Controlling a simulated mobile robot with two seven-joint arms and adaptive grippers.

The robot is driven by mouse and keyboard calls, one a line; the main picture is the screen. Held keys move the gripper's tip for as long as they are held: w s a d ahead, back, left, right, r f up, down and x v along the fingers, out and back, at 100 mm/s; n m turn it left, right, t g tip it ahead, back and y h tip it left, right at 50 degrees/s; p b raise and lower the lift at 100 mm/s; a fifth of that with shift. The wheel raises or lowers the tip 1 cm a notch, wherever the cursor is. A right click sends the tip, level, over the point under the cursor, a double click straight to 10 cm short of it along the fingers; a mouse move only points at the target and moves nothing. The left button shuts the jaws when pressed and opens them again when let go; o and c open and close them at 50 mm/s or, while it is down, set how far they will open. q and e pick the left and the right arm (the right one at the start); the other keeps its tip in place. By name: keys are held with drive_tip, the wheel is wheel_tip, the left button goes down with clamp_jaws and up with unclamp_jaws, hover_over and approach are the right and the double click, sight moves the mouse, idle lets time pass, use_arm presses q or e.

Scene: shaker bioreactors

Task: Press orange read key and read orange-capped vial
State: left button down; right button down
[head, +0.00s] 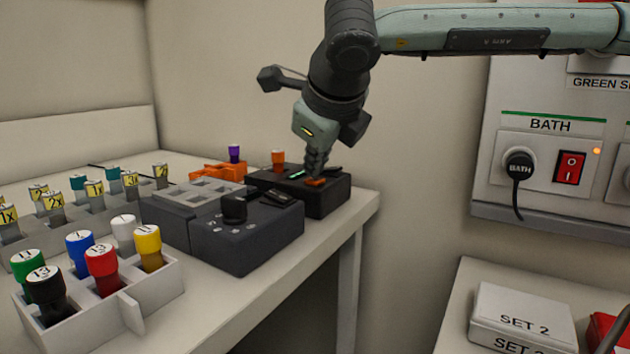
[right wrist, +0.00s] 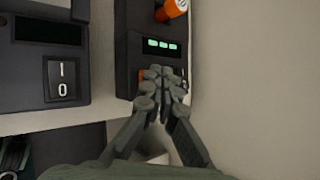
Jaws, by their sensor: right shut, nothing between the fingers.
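The orange-capped vial (head: 278,160) stands upright in the back of a small black reader (head: 329,201) at the table's far right end. It also shows at the top of the right wrist view (right wrist: 172,10). The reader's green display (right wrist: 162,46) is lit in the right wrist view. The orange read key (head: 315,182) is on the reader's top, partly covered by my fingertips. My right gripper (head: 314,174) is shut and empty, pointing down with its tips at the key. It looks to be touching the key, but I cannot tell how far it is pressed. My left gripper is not in view.
A dark grey device with a knob (head: 234,209) stands close in front of the reader. An orange holder (head: 219,173) and a purple-capped vial (head: 235,153) are behind it. Racks of capped vials fill the left. The wall is close on the right (right wrist: 250,80).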

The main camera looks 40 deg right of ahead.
sight(316, 181)
drive_tip(key=shift+f+b, duration=0.25)
drive_tip(key=shift+b, duration=0.1)
idle(0.6)
drive_tip(key=shift+r, duration=0.85)
drive_tip(key=shift+r+p, duration=1.3)
drive_tip(key=shift+r, duration=1.25)
drive_tip(key=shift+f, duration=0.1)
